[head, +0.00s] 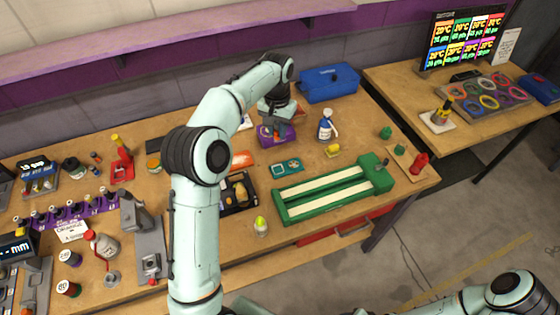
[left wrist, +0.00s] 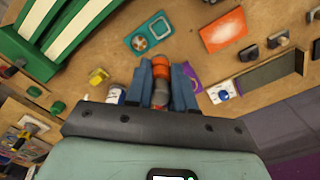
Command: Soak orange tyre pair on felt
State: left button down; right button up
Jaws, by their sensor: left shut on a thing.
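My left gripper (head: 276,128) is over the back middle of the workbench. In the left wrist view its two blue-grey fingers (left wrist: 161,88) are shut on the orange tyre pair (left wrist: 161,68), a small part with orange and grey along it. An orange pad (head: 241,160) with a pale smear lies on the bench; it also shows in the left wrist view (left wrist: 222,28), apart from the fingers. A purple pad (head: 266,138) lies below the gripper, partly hidden by it. I cannot tell for sure which pad is the felt. My right gripper is out of view.
A green track-like fixture (head: 373,181) with two white strips lies right of a teal tray (head: 276,169). A blue-and-white bottle (head: 326,128) stands close right of the gripper. A blue case (head: 330,82) is behind. A black tray (head: 227,206) lies near my arm.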

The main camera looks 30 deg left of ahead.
pick_arm(q)
jog(key=shift+f+b, duration=0.8)
jog(key=shift+f, duration=7.1)
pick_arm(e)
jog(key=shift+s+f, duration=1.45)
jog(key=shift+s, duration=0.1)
pick_arm(q)
jog(key=shift+f, duration=0.2)
jog(key=c, duration=1)
grip_release()
jog(key=shift+o, duration=0.2)
notch_tip(320, 180, up, 12)
jog(key=shift+r+p, duration=0.25)
jog(key=shift+p, duration=0.45)
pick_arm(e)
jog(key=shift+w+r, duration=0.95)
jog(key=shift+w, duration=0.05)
